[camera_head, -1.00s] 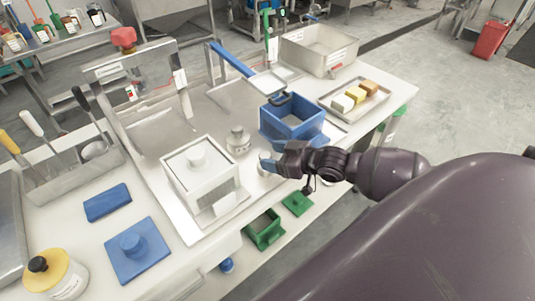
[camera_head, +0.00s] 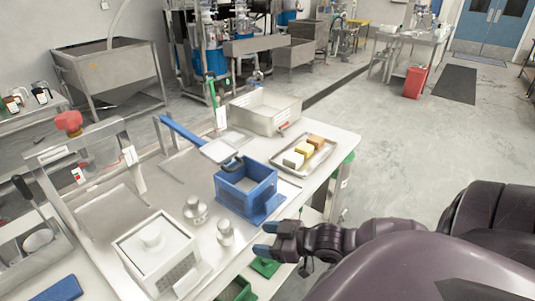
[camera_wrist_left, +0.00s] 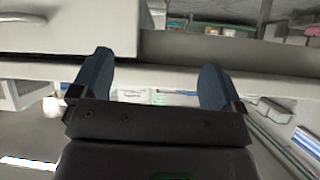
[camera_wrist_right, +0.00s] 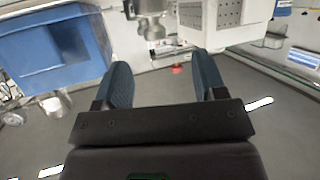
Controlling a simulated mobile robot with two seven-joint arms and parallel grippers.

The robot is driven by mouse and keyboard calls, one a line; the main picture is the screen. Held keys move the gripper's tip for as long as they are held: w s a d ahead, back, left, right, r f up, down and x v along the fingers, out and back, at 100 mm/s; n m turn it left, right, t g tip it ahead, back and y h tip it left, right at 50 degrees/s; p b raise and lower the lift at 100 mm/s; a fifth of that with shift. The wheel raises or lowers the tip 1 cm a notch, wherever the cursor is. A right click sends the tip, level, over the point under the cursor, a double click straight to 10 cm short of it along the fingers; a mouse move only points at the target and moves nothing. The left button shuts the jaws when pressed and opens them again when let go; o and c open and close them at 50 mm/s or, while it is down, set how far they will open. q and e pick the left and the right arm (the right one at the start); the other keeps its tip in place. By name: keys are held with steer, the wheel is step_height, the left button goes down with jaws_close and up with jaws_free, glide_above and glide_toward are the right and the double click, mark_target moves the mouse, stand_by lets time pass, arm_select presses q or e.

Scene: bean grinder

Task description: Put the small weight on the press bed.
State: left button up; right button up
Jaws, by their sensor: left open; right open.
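Two squat metal weights with knobs stand upright on the pale bench between the white box and the blue box. The nearer one (camera_head: 225,231) looks slightly smaller; the other weight (camera_head: 195,209) is behind and left. My right gripper (camera_head: 265,238) is open and empty, to the right of the nearer weight and apart from it. The weights also show beyond its fingers in the right wrist view (camera_wrist_right: 152,28), partly overlapping. I cannot tell for sure which surface is the press bed. My left gripper (camera_wrist_left: 155,85) is open and empty, facing a bench edge; it is outside the head view.
The lidded white box (camera_head: 165,262) stands left of the weights, the blue box (camera_head: 246,190) right behind them. A blue-handled tool (camera_head: 195,135) lies farther back. A tray (camera_head: 279,160) of colored blocks and a steel bin (camera_head: 265,108) occupy the far end.

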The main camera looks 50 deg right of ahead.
arm_select(q)
steer(key=shift+s+f, duration=0.15)
steer(key=shift+s, duration=0.15)
arm_select(e)
steer(key=s+a+f+m+g+h, duration=0.1)
steer(key=s+a+f+m+h, duration=0.1)
steer(key=f, duration=0.4)
steer(key=s+a+f+m+g+h, duration=0.1)
steer(key=s+a+f+h, duration=0.2)
steer(key=s+a+f, duration=0.3)
steer(key=shift+s+a+f+m+h, duration=0.2)
steer(key=shift+s+m+h, duration=0.2)
steer(key=shift+s, duration=0.1)
arm_select(q)
steer(key=shift+w, duration=0.25)
steer(key=shift+s, duration=0.3)
